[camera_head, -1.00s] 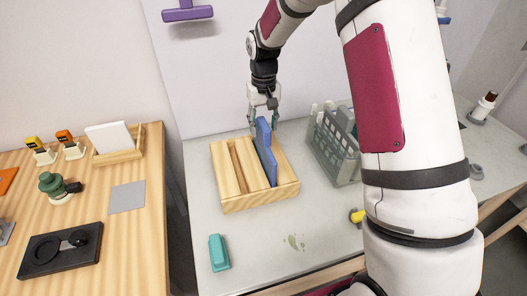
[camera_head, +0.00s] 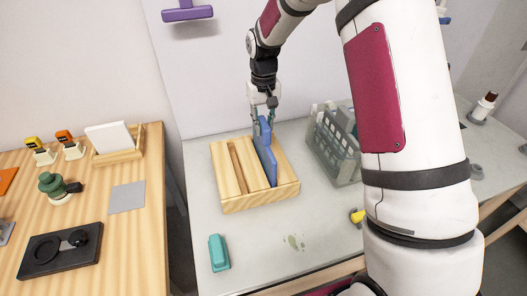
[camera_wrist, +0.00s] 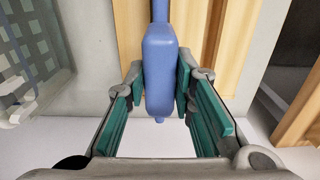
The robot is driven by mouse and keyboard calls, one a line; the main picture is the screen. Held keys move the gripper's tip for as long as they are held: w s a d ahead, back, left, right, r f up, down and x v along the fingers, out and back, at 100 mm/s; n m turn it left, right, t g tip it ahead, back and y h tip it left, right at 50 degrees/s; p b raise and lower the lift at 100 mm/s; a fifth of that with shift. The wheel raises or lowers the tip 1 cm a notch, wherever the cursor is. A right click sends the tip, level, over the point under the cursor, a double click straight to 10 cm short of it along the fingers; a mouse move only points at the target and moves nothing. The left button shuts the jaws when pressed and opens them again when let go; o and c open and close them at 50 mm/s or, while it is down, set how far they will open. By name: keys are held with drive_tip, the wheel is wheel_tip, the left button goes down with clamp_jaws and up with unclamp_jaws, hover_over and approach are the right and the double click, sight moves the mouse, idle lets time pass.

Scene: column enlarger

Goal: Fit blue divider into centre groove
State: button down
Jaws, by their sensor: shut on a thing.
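The blue divider (camera_head: 266,158) stands upright in the wooden box (camera_head: 245,202), right of a long dark slot. Its lower edge is hidden inside the box, so I cannot tell how deep it sits or whether it is in the centre groove. My gripper (camera_head: 263,118) is shut on the tab at the divider's far end. In the wrist view the green finger pads of my gripper (camera_wrist: 160,82) are on either side of the blue divider's tab (camera_wrist: 159,65).
A grey-green basket (camera_head: 335,150) stands close to the right of the box. A teal block (camera_head: 218,252) lies in front of it on the grey table (camera_head: 265,265). A wooden table (camera_head: 120,225) with several items is at the left. A purple bracket (camera_head: 188,14) is on the wall.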

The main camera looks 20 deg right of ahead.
drive_tip(key=shift+r, duration=0.3)
drive_tip(key=shift+r+p, duration=0.6)
drive_tip(key=shift+r, duration=4.15)
